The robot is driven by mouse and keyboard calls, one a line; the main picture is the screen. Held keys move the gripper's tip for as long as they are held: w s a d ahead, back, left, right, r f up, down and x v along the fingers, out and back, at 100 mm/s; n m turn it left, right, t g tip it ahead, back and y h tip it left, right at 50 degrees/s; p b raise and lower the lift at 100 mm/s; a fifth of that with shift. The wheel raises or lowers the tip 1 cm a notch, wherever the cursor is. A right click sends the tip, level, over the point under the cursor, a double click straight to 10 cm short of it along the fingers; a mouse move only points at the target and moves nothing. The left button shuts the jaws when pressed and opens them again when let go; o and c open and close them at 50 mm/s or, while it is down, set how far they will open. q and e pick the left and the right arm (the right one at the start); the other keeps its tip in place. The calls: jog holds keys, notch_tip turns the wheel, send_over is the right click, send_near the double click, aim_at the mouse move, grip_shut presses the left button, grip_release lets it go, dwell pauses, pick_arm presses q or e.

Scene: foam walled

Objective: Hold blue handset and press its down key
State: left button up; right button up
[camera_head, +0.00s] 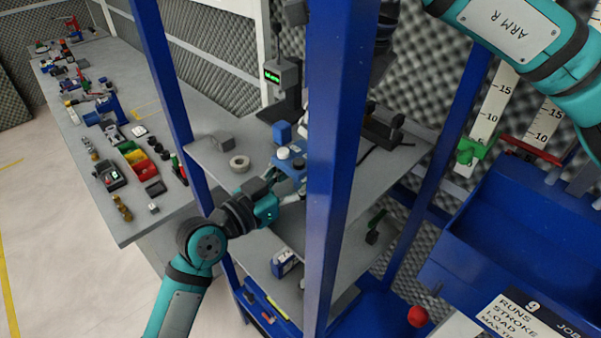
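My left gripper (270,182) reaches from the left into a blue-framed shelf rack, over the upper grey shelf. Its dark fingers are at a blue item (290,168), partly hidden by the gripper and a blue post; I cannot tell whether it is the handset or whether the fingers are closed on it. A second blue block (282,132) stands just behind. No down key can be made out. My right arm enters at the top right; a dark shape by the post at the top may be its gripper, mostly hidden.
A blue post (333,150) stands in front of the shelf. A tape roll (239,163) and a grey block (221,141) lie on the shelf's left. A lower shelf holds a small blue-white device (284,262). A long bench (140,200) with many small parts is left; a blue bin (520,235) is right.

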pick_arm(q)
jog(key=c, duration=0.7)
pick_arm(e)
grip_shut()
dwell(0.8)
